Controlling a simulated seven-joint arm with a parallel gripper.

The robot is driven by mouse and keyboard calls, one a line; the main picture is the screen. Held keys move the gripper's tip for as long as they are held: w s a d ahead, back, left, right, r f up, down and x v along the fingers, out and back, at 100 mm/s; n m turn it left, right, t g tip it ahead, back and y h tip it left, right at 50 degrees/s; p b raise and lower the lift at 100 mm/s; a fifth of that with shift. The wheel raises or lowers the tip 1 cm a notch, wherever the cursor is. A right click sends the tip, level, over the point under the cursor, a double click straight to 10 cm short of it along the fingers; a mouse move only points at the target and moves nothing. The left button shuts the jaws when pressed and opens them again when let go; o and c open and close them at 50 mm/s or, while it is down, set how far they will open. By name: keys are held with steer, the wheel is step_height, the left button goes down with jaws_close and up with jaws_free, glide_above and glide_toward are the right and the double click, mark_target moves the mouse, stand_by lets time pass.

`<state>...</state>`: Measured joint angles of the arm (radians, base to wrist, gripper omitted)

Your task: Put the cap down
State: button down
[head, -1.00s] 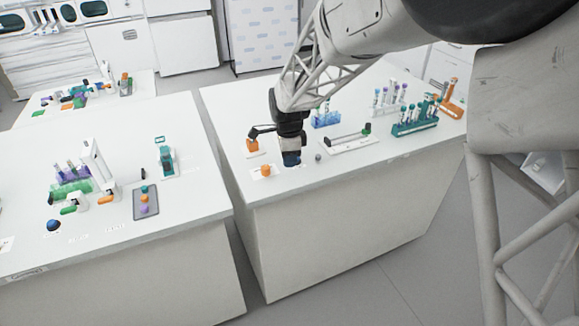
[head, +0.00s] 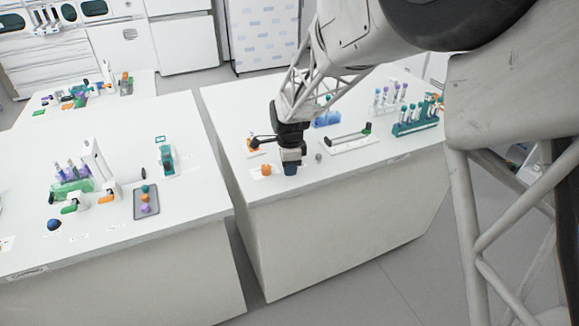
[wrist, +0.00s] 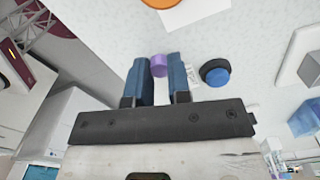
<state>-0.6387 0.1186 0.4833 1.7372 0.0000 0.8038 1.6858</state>
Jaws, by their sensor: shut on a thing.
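My gripper (head: 290,169) is over the front part of the right-hand bench, just right of an orange cap-like piece (head: 266,170). In the wrist view its two blue fingers (wrist: 159,70) are shut on a small purple cap (wrist: 158,64) at their tips. The cap is hidden in the head view. White bench top shows behind the cap, and I cannot tell whether the cap touches it.
A small round dark piece with a blue top (wrist: 216,73) lies right of the fingers in the wrist view. A white rail stand (head: 348,138), a blue rack (head: 327,118) and a teal tube rack (head: 415,122) stand to the right. The bench's front edge is close.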

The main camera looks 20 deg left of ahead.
steer(key=shift+f, duration=0.15)
steer(key=c, duration=1.1)
jaws_free()
steer(key=shift+o, duration=0.2)
step_height(320, 180, up, 12)
steer(key=shift+r, duration=0.2)
